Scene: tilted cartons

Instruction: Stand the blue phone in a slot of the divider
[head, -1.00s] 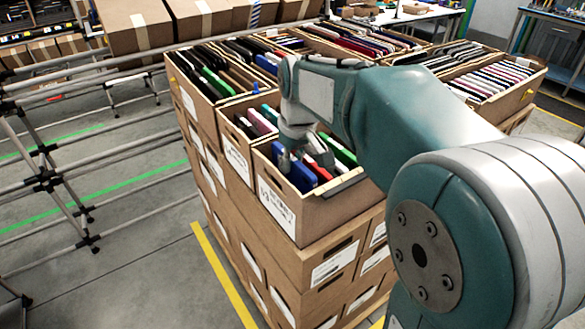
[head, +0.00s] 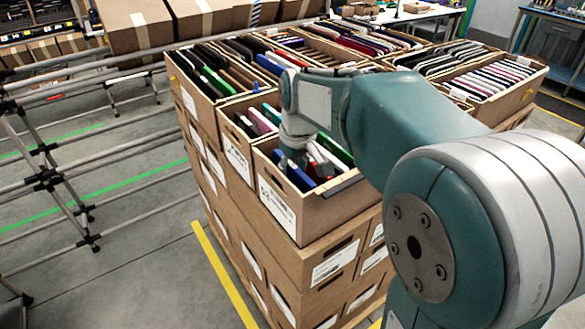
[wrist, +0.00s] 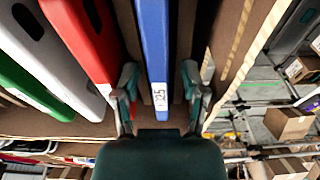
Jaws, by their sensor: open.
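The blue phone (wrist: 155,45) stands on edge in the near carton (head: 315,215), with a small white label on its edge. It also shows in the head view (head: 294,174), partly covered by my gripper (head: 297,157). In the wrist view my gripper (wrist: 160,92) is open, with one finger on each side of the blue phone and a visible gap on both sides. A red phone (wrist: 82,35) stands just left of the left finger. White and green phones (wrist: 30,85) stand further left. The lower part of the blue phone is hidden.
Brown carton walls rise close to the right finger (wrist: 230,50). Neighbouring cartons (head: 215,95) full of upright devices surround the near one at the back.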

